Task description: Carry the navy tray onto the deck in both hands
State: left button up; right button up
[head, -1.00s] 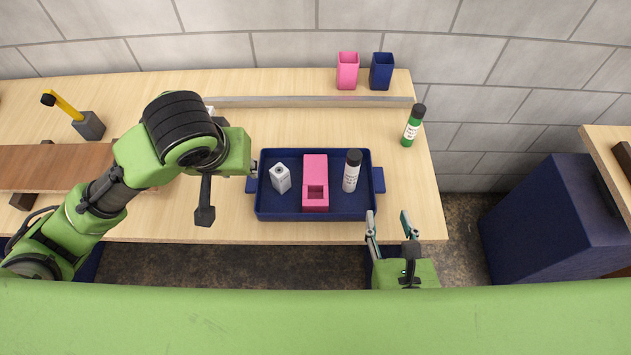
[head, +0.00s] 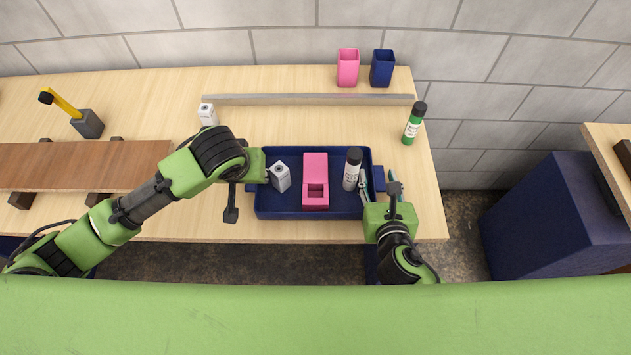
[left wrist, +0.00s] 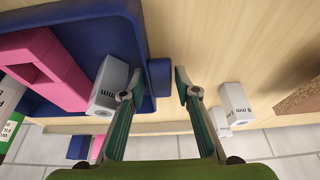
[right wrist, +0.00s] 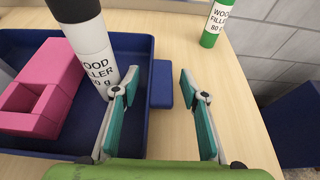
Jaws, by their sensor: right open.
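The navy tray (head: 312,213) lies flat on the wooden table with a tab handle at each end. It holds a white box (head: 280,178), a pink block (head: 315,180) and a white bottle with a dark cap (head: 351,171). My right gripper (head: 378,176) is open at the right handle, which lies between its fingers in the right wrist view (right wrist: 160,84). My left gripper (left wrist: 158,76) is open, with the left handle between its fingers in the left wrist view; its fingers are mostly hidden in the head view. A brown board (head: 85,165), perhaps the deck, rests on dark supports at left.
A low rail (head: 310,99) runs behind the tray. A pink cup (head: 347,68), a navy cup (head: 382,69), a green bottle (head: 412,125) and another white box (head: 207,115) stand around. A yellow-armed item on a grey block (head: 88,124) stands behind the board.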

pick_arm(q)
jog(key=shift+f, duration=0.15)
pick_arm(e)
jog(key=shift+w, duration=0.15)
pick_arm(q)
jog(key=c, duration=0.5)
pick_arm(e)
jog(key=c, duration=0.5)
pick_arm(q)
grip_shut()
pick_arm(e)
grip_shut()
pick_arm(q)
jog(key=shift+w, duration=0.1)
pick_arm(e)
jog(key=shift+r, duration=0.1)
